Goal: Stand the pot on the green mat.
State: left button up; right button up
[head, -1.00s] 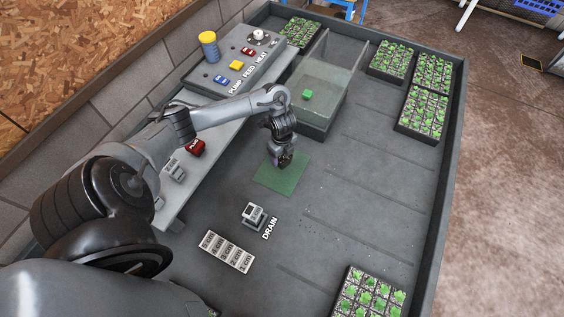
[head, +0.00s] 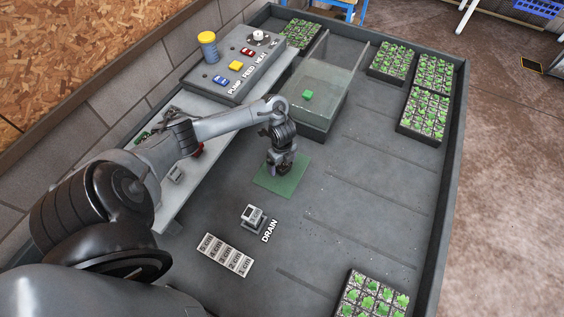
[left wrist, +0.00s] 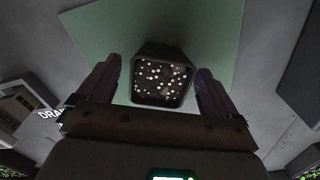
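The green mat (head: 294,180) lies flat on the grey bench floor, and it also fills the upper middle of the left wrist view (left wrist: 100,28). The dark square pot (left wrist: 162,78), with pale specks on the soil in its top, is over the mat between the fingers of my left gripper (left wrist: 158,85). A green gap shows between the left finger and the pot; the right finger is close beside it. The fingers look open around the pot. In the head view my left gripper (head: 283,168) hides most of the pot. I cannot tell whether its base touches the mat. My right gripper is out of view.
A clear-walled tank (head: 320,85) with a green block stands behind the mat. A control panel (head: 235,62) is at back left. The drain fixture (head: 253,216) and centimetre scale (head: 226,254) are in front. Seedling trays (head: 426,110) stand at right, with free floor between.

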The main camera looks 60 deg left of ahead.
pick_arm(q)
notch_tip(320, 180, up, 12)
jog(key=p, duration=0.6)
jog(key=w+d+f+n+t+h, duration=0.15)
jog(key=d+t, duration=0.35)
jog(key=d, duration=2.1)
jog(key=s+r+n, duration=0.4)
jog(key=s+n, duration=0.2)
jog(key=s, duration=0.1)
jog(key=s+r+n+g+y, duration=0.1)
jog(key=s+r+n, duration=0.2)
jog(key=s+n, duration=0.3)
jog(key=shift+s+a+r, duration=0.3)
jog(key=shift+s+r, duration=0.1)
jog(key=shift+s, duration=0.25)
jog(key=shift+r+p, duration=0.15)
jog(key=shift+p, duration=0.15)
